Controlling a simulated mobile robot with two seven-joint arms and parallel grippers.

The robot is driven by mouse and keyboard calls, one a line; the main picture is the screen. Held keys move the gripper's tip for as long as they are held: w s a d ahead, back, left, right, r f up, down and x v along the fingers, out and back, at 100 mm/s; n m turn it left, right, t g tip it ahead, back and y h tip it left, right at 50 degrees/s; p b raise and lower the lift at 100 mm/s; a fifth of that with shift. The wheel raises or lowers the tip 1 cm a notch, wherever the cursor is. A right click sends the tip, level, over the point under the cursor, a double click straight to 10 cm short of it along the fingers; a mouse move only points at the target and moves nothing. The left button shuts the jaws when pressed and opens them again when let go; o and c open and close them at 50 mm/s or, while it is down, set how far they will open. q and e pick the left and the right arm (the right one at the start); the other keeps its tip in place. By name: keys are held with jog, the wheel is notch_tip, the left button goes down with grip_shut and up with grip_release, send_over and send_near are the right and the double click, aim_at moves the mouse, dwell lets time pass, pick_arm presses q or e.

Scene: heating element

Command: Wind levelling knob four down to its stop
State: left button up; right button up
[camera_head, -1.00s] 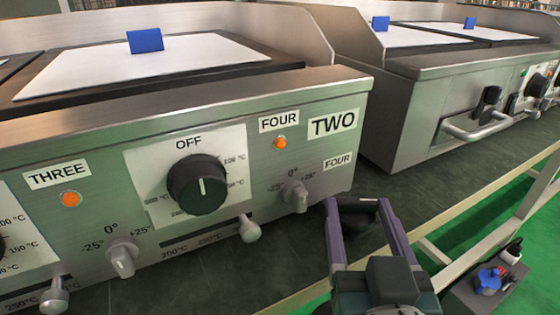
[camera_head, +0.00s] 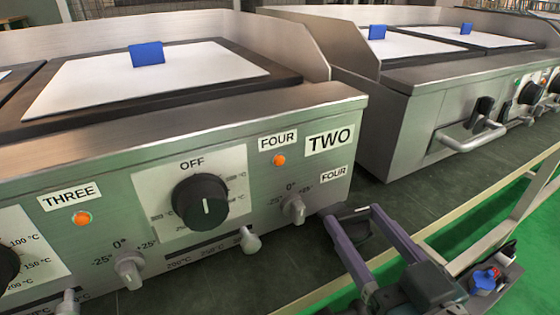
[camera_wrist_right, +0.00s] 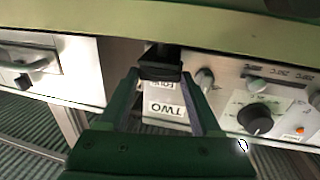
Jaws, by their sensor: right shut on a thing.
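My right gripper (camera_head: 352,216) is in front of the right end of the griddle marked TWO, beside the lower FOUR label (camera_head: 333,174). Its purple fingers are shut on a dark object, which shows between the fingertips in the wrist view as a black block (camera_wrist_right: 161,69). I cannot tell for certain whether this is levelling knob four, since the fingers partly hide it. A small grey knob (camera_head: 293,209) with a -25° to +25° scale sits left of the fingers, apart from them. My left gripper is not in view.
A large black dial (camera_head: 201,201) and a small grey knob (camera_head: 250,240) are on the panel to the left. A second griddle (camera_head: 400,125) stands to the right on the dark bench (camera_head: 400,200). A dark box with a blue item (camera_head: 484,279) is at the lower right.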

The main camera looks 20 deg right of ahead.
jog(key=shift+d+n+y, duration=0.2)
jog(key=shift+n+y, duration=0.6)
jog(key=shift+y, duration=0.6)
jog(key=o, duration=1.4)
jog(key=s, duration=0.3)
jog(key=s+p, duration=0.1)
jog(key=s, duration=0.6)
jog(key=shift+d+p, duration=0.3)
jog(key=shift+d, duration=0.1)
